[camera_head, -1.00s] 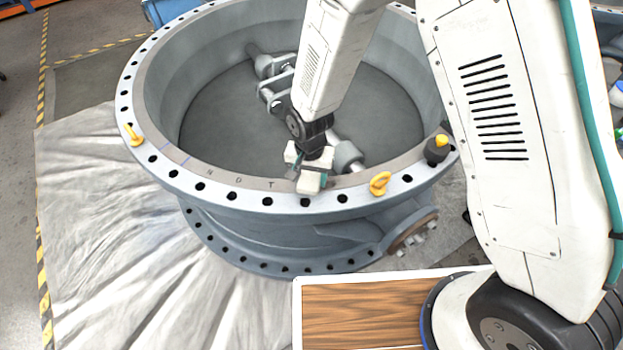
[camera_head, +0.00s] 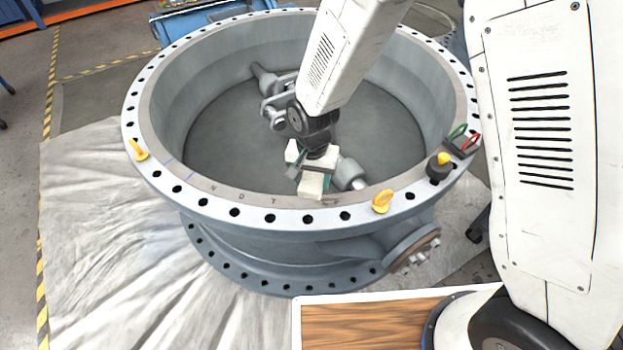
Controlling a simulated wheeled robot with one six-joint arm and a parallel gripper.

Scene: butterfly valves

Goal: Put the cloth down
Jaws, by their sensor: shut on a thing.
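My gripper (camera_head: 311,171) has pale blocky fingers and hangs from a black wrist at the inner edge of the near rim of the big grey valve ring (camera_head: 232,207). It is shut on the cloth, which is mostly hidden by the fingers. A small grey-brown bit (camera_head: 292,172) sticks out at their left and seems to be part of the cloth. I cannot tell whether the cloth touches the rim.
Yellow lifting eyes (camera_head: 382,202) and (camera_head: 139,150) stand on the rim. A black knob with a yellow top (camera_head: 439,167) and a black holder with green and red loops (camera_head: 462,142) are at right. The rim's front left is bare. A wood-topped surface (camera_head: 365,322) is in front.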

